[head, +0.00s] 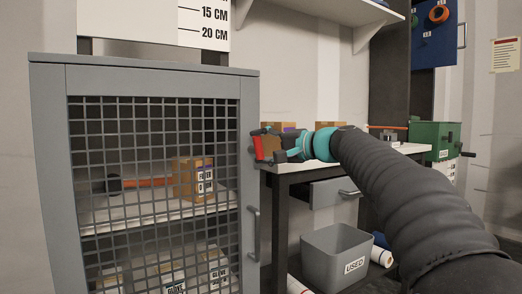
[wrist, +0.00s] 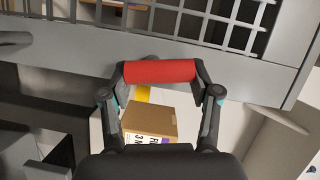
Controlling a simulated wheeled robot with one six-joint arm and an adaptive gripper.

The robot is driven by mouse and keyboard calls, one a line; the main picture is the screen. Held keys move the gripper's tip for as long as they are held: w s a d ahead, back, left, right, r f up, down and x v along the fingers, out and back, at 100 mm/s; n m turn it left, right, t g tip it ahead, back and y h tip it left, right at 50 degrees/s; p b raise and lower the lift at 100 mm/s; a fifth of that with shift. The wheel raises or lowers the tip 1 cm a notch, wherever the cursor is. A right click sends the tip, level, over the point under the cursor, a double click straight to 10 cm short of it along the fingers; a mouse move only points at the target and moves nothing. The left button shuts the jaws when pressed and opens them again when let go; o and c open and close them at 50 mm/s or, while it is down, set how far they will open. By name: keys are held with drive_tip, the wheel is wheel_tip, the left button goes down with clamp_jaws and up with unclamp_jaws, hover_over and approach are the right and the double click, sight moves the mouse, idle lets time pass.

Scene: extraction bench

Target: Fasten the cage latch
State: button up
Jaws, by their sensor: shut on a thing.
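The grey cage (head: 150,72) stands at the left in the head view, with a mesh door (head: 150,140) that looks flush with its frame. The red latch (head: 258,148) is at the cage's right edge, near the top of the door. My gripper (head: 270,146) reaches in from the right and is shut on the latch. In the wrist view the red latch (wrist: 160,71) lies crosswise between my two fingertips, against the grey cage frame (wrist: 220,62). The latch's catch and pivot are hidden, so I cannot tell whether it is engaged.
A door handle (head: 253,233) is below the latch. Boxes and a hammer-like tool sit behind the mesh. A white-topped bench (head: 290,166) with a cardboard box (wrist: 150,120) is close behind my gripper. A grey bin (head: 318,262) and rolls lie below; a green machine (head: 428,140) stands right.

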drive_tip(key=shift+f+m+y+b, duration=0.1)
drive_tip(key=shift+m+y+b, duration=0.35)
drive_tip(key=shift+m, duration=0.55)
drive_tip(key=shift+w, duration=0.1)
drive_tip(key=o, duration=1.2)
drive_tip(key=shift+c, duration=0.2)
drive_tip(key=v, duration=1.2)
drive_tip(key=shift+f, duration=0.2)
